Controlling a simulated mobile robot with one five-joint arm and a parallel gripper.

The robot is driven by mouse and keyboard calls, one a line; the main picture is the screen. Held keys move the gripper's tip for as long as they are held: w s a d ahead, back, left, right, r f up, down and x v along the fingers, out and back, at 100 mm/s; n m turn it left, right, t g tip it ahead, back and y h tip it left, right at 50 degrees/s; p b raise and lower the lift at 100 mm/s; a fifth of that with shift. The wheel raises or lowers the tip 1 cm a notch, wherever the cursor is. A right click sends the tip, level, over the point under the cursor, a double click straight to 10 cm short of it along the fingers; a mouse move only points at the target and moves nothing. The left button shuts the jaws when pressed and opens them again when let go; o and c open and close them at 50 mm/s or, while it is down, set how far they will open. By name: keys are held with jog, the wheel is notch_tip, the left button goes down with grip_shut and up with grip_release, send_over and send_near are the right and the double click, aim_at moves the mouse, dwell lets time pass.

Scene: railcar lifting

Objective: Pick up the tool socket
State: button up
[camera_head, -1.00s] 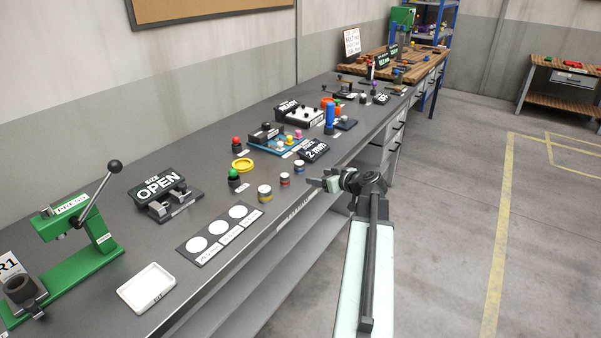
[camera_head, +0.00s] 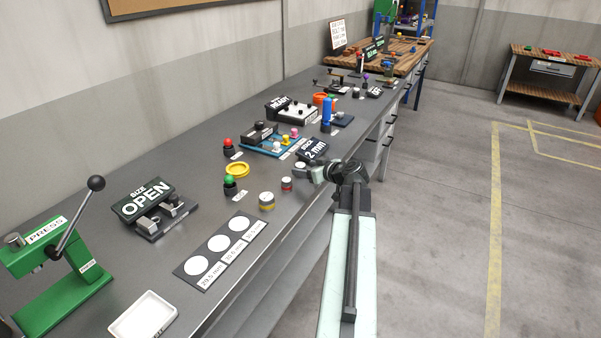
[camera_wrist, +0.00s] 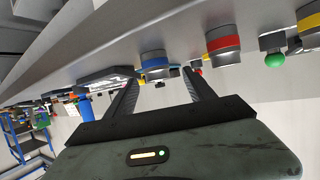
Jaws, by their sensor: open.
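Three short metallic cylinders that look like sockets stand in a row on the grey workbench. One has a yellow band (camera_head: 267,201), one a red band (camera_head: 287,184) and one a blue band (camera_head: 300,166). The frames do not show which is the task's tool socket. My gripper (camera_head: 312,172) is open at the bench's front edge, close to the blue-banded socket and partly in front of it. In the wrist view the blue-banded socket (camera_wrist: 155,65) lies ahead, between my two fingers (camera_wrist: 160,88). The red-banded socket (camera_wrist: 222,42) is to its right.
A labelled plate with white circles (camera_head: 219,250), a white tray (camera_head: 143,316) and a green press (camera_head: 60,270) are nearer. A green button (camera_head: 230,186), a yellow ring (camera_head: 237,170) and a "2 mm" sign (camera_head: 314,150) stand around the sockets. Open floor (camera_head: 440,240) lies right.

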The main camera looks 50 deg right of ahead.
aim_at(302, 166)
jog(key=shift+w+d+f+b, duration=0.2)
jog(key=shift+f+b, duration=0.15)
jog(key=b+x, duration=0.2)
jog(key=x, duration=0.2)
jog(key=shift+d+f, duration=0.1)
jog(key=shift+f, duration=0.1)
grip_shut()
jog(key=shift+r, duration=0.15)
jog(key=shift+r+p, duration=0.65)
jog(key=shift+p, duration=0.15)
jog(key=shift+s+r+p, duration=0.25)
jog(key=shift+r+p, duration=0.35)
jog(key=shift+p, duration=0.05)
jog(key=shift+s+r+p, duration=0.2)
jog(key=shift+r+p, duration=0.4)
jog(key=s+a+r+p, duration=0.1)
jog(key=s+a, duration=0.2)
jog(key=s, duration=1.2)
